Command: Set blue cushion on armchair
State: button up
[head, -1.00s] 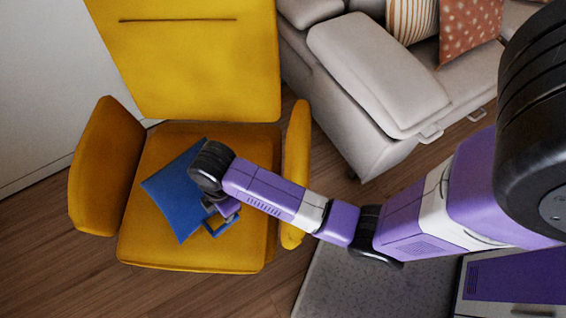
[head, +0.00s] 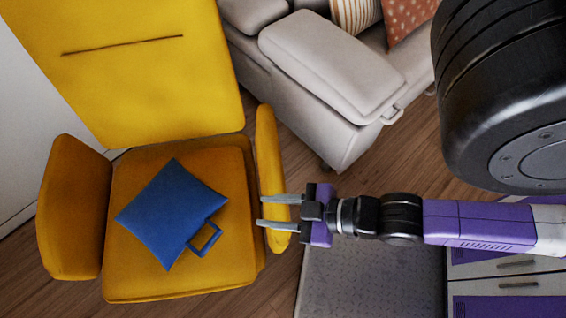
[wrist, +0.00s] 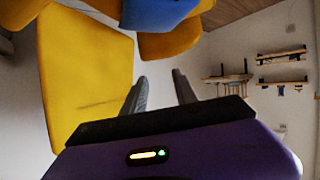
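The blue cushion (head: 170,212) lies on the seat of the yellow armchair (head: 130,288). It is turned like a diamond, and its small blue handle loop points to the lower right. In the wrist view the cushion (wrist: 158,12) shows at the top edge, with the armchair's yellow backrest (wrist: 85,75) to the left. My gripper (head: 268,212) is open and empty, its two fingers apart. It is to the right of the cushion, at the armchair's right armrest in the picture, and not touching the cushion. Its fingers also show in the wrist view (wrist: 160,92).
A light grey sofa (head: 335,75) with striped and orange patterned cushions (head: 405,18) stands at the upper right. Wall shelves (wrist: 280,57) show in the wrist view.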

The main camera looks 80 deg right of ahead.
notch_tip(320, 180, up, 8)
jog(key=s+m+t, duration=0.1)
jog(key=s+t, duration=0.1)
jog(key=shift+s+f, duration=0.15)
jog(key=shift+d, duration=0.1)
notch_tip(320, 180, up, 3)
jog(key=p, duration=0.3)
jog(key=shift+r+p, duration=0.2)
jog(key=shift+p, duration=0.1)
